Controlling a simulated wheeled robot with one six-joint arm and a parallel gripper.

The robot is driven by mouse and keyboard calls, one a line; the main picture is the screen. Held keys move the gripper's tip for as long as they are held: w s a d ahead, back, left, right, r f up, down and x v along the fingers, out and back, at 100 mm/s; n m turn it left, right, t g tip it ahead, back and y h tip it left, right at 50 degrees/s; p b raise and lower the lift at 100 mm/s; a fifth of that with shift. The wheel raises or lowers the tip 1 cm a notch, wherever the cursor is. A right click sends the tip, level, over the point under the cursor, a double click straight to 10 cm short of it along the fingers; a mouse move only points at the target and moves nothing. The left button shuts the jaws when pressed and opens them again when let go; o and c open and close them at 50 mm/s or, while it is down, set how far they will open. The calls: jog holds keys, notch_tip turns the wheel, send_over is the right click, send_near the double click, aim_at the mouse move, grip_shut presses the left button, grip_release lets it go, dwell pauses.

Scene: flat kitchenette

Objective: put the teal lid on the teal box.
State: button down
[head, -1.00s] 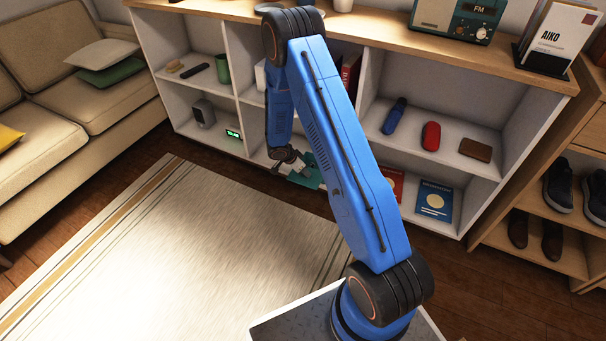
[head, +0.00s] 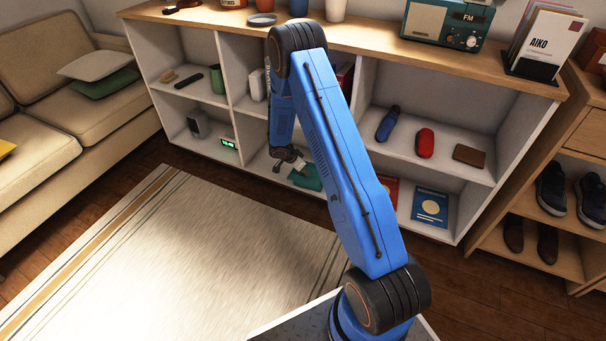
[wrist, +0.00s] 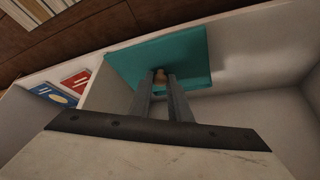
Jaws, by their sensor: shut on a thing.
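The teal lid (wrist: 180,52) fills the upper middle of the wrist view as a flat square panel. My gripper (wrist: 162,82) is shut on its small wooden-coloured knob. In the head view my gripper (head: 296,163) reaches into the lower middle compartment of the shelf unit, beside a teal shape (head: 308,179). I cannot make out the teal box apart from the lid in either view. I cannot tell whether the lid rests on the box or is held above it.
The white shelf unit (head: 408,208) has walls close around my gripper. A blue book (head: 430,207) and a red book (wrist: 77,81) are in the compartment to the right. A lit clock (head: 228,144) stands to the left. The rug (head: 180,260) in front is clear.

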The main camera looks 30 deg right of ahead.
jog(key=w+d+f, duration=0.1)
jog(key=w+d, duration=0.3)
jog(key=d, duration=0.1)
jog(key=shift+w+f, duration=0.15)
jog(key=shift+w, duration=0.25)
dwell(0.5)
jog(key=shift+f, duration=0.3)
dwell(1.4)
jog(key=c, duration=1.6)
grip_release()
jog(key=shift+o, duration=0.2)
